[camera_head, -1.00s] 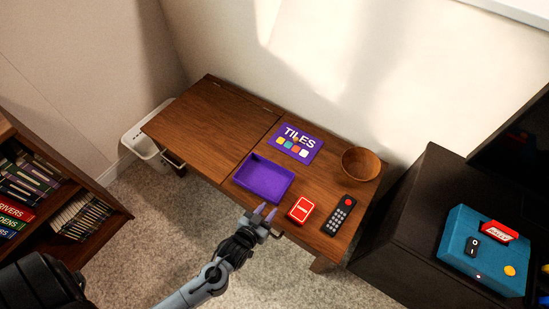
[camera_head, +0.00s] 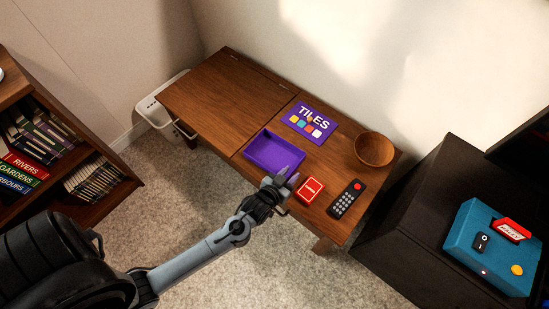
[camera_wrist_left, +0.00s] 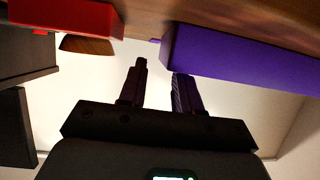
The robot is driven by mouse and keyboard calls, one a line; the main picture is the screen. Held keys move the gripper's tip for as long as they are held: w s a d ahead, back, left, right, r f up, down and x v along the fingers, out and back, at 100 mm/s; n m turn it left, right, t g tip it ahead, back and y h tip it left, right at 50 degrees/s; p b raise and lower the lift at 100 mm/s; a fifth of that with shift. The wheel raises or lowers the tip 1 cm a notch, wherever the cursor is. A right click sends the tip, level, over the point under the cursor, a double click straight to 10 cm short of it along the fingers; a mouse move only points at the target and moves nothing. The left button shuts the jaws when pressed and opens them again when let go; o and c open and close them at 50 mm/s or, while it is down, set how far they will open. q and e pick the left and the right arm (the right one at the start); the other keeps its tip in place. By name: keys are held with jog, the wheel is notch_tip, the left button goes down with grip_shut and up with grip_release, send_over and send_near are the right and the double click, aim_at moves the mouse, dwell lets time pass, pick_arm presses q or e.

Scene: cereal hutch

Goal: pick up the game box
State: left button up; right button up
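The game box is in two parts on the wooden desk (camera_head: 205,92). Its open purple tray (camera_head: 262,153) sits near the front edge, and its lid (camera_head: 309,122), marked TILES with coloured squares, lies flat behind it. My left gripper (camera_head: 289,175) is at the tray's front right corner, fingers pointing towards it. In the left wrist view the gripper (camera_wrist_left: 161,75) is open, with nothing between the fingers. The tray's purple wall (camera_wrist_left: 240,62) is close beside the right finger there; I cannot tell whether they touch. My right gripper is not in view.
A red card box (camera_head: 310,190) lies just right of the gripper, with a black remote (camera_head: 347,198) beyond it. A wooden bowl (camera_head: 374,149) stands at the back right. The desk's left half is clear. A dark cabinet (camera_head: 420,215) bears a teal box (camera_head: 490,245).

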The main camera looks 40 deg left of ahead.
aim_at(295, 169)
pick_arm(q)
jog(key=b+x, duration=0.1)
jog(key=x, duration=0.2)
jog(key=shift+w+a+f+b, duration=0.15)
jog(key=shift+a+b, duration=0.1)
jog(key=shift+b, duration=0.15)
jog(key=shift+w+d, duration=0.1)
jog(key=shift+w, duration=0.2)
jog(key=shift+s, duration=0.1)
grip_shut()
